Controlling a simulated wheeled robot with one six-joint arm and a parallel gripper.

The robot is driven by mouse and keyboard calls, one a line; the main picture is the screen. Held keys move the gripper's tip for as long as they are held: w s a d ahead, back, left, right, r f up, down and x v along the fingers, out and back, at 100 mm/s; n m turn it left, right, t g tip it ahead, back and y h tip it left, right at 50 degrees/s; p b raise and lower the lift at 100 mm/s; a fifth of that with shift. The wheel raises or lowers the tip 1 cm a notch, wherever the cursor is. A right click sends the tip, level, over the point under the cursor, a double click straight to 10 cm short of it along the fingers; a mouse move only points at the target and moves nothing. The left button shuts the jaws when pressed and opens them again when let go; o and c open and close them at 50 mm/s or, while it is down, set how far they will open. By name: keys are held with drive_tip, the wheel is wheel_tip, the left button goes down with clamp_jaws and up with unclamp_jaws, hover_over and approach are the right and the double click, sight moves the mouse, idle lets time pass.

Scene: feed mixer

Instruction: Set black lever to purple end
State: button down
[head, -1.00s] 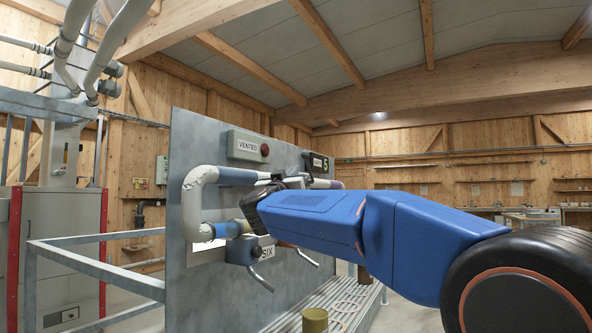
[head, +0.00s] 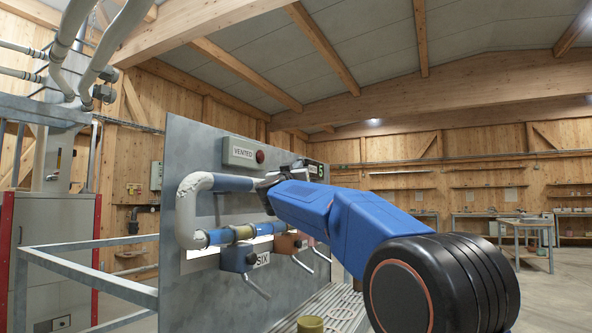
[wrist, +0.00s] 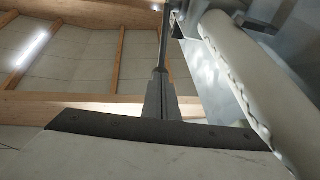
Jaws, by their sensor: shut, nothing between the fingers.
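My gripper (wrist: 160,82) is shut and empty in the wrist view, with its grey fingers pointing up the picture. A thin dark rod rises beyond the fingertips; I cannot tell whether it is the black lever or whether it touches them. In the head view, my blue arm reaches to the upper pipe on the panel, and its dark end hides what lies behind it. I cannot make out the black lever or a purple end there. A blue valve box (head: 238,257) and a copper-coloured box (head: 291,244), each with a grey bent handle, sit lower on the panel.
The grey panel (head: 185,145) carries a "VENTED" box (head: 243,153) with a red lamp. A pale wrapped pipe (head: 186,208) bends at its left; a pale wrapped pipe (wrist: 245,80) runs close right of my fingers. A railing (head: 90,265) stands left.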

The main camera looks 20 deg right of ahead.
drive_tip(key=shift+r, duration=0.1)
idle(0.3)
drive_tip(key=s+d+x, duration=0.1)
drive_tip(key=x, duration=1.2)
drive_tip(key=shift+s+d+r, duration=0.3)
drive_tip(key=shift+s+r, duration=0.1)
drive_tip(key=shift+w+d+f+g+y, duration=0.1)
drive_tip(key=shift+w+d+g+y, duration=0.35)
drive_tip(key=shift+d, duration=0.2)
idle(0.4)
drive_tip(key=shift+w+d+f, duration=0.2)
drive_tip(key=shift+w+d, duration=0.35)
drive_tip(key=shift+d, duration=0.15)
idle(0.6)
drive_tip(key=shift+s+r, duration=0.1)
